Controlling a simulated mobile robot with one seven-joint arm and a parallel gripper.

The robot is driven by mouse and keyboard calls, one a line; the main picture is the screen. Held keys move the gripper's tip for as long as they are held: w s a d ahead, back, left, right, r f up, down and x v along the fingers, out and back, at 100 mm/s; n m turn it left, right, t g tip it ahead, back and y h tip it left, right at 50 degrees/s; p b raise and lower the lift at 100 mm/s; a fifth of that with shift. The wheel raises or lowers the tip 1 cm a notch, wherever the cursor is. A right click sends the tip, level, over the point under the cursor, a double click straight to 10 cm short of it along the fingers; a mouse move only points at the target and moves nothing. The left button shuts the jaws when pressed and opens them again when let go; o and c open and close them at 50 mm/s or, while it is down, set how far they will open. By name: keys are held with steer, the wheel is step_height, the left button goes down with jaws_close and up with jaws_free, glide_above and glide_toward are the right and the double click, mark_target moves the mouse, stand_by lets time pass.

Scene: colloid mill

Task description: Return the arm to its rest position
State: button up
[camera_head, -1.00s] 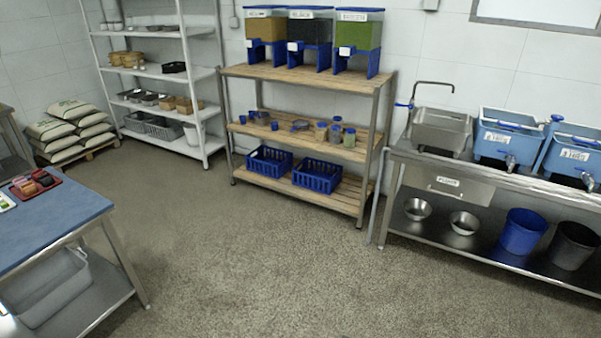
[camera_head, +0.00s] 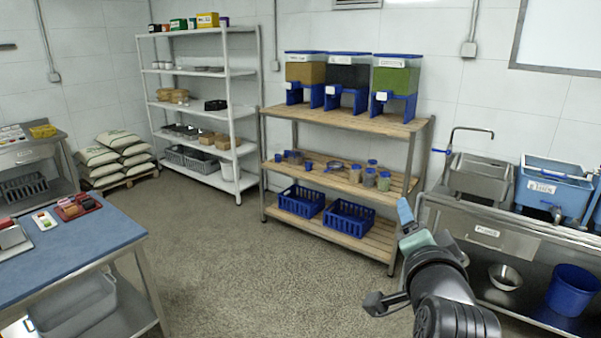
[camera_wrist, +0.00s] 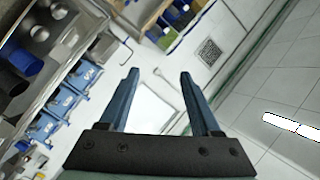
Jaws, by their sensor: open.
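My gripper (camera_head: 405,210) shows at the right of the head view, with a blue finger pointing up at the end of my dark arm. In the wrist view my gripper (camera_wrist: 158,75) has its two blue fingers wide apart, with nothing between them. The wrist view is tilted and looks past the fingers at the wall, ceiling and sink counter. No object is held.
A wooden shelf (camera_head: 345,119) with dispensers and blue crates stands behind my arm. A steel sink counter (camera_head: 480,215) is to the right. A blue-topped table (camera_head: 75,250) is at left and a white rack (camera_head: 235,120) stands behind. The middle floor is clear.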

steer(key=s+a+r+n+t+y, duration=0.1)
steer(key=s+a+r+n+t, duration=0.3)
steer(key=r, duration=0.5)
steer(key=s+a+r+n+t, duration=0.2)
steer(key=s+a+r+n, duration=0.1)
steer(key=a+r, duration=0.4)
steer(key=s+a+r+n+t+y, duration=0.2)
steer(key=s+a+r+n+t, duration=0.3)
steer(key=s+r, duration=0.8)
steer(key=shift+s+a+r+n, duration=0.2)
steer(key=shift+s+a+n, duration=0.25)
steer(key=shift+a, duration=0.65)
steer(key=shift+w, duration=0.1)
steer(key=shift+c, duration=0.9)
steer(key=shift+d, duration=0.1)
steer(key=shift+c, duration=0.2)
